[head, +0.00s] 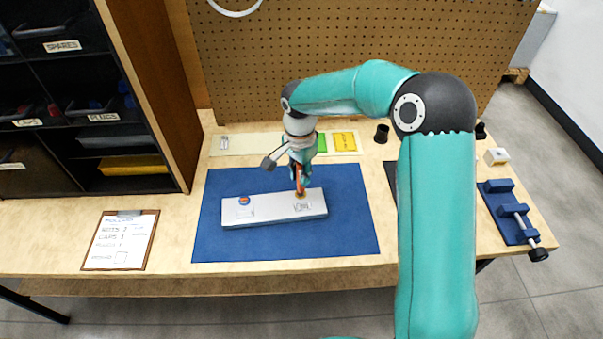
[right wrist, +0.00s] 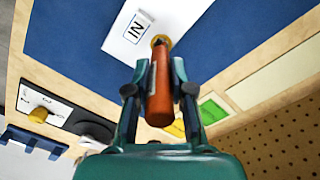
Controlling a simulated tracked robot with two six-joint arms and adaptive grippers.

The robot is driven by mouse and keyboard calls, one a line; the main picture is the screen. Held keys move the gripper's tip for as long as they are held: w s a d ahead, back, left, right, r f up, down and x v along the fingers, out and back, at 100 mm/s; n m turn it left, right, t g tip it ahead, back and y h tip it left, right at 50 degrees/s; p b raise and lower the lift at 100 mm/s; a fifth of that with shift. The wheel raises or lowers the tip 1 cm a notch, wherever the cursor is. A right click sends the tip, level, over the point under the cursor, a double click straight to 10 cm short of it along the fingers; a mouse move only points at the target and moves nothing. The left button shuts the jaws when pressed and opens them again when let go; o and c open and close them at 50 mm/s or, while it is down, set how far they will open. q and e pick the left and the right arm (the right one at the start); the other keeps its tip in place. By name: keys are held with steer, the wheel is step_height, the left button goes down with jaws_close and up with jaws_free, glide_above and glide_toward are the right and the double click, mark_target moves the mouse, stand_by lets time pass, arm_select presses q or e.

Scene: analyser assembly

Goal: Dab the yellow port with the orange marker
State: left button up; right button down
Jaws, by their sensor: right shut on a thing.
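The orange marker (head: 300,181) is held upright in my right gripper (head: 299,172), whose fingers close on its sides. In the right wrist view the marker (right wrist: 160,95) lies between the fingers of the gripper (right wrist: 158,88). The white analyser block (head: 270,211) lies on the blue mat. Its yellow port (head: 300,195) is at the marker's lower end, and in the right wrist view the port (right wrist: 161,39) shows just beyond that end, beside the "IN" label. I cannot tell whether they touch. My left gripper is not in view.
The blue mat (head: 350,232) has free room around the block. A red and blue round part (head: 244,201) is on the block's left end. A clipboard (head: 121,240) lies left, a blue vise (head: 510,214) right. A pegboard (head: 380,45) stands behind.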

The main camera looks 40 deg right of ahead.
stand_by(0.4)
steer(key=shift+r+p, duration=2.35)
steer(key=shift+r, duration=1.15)
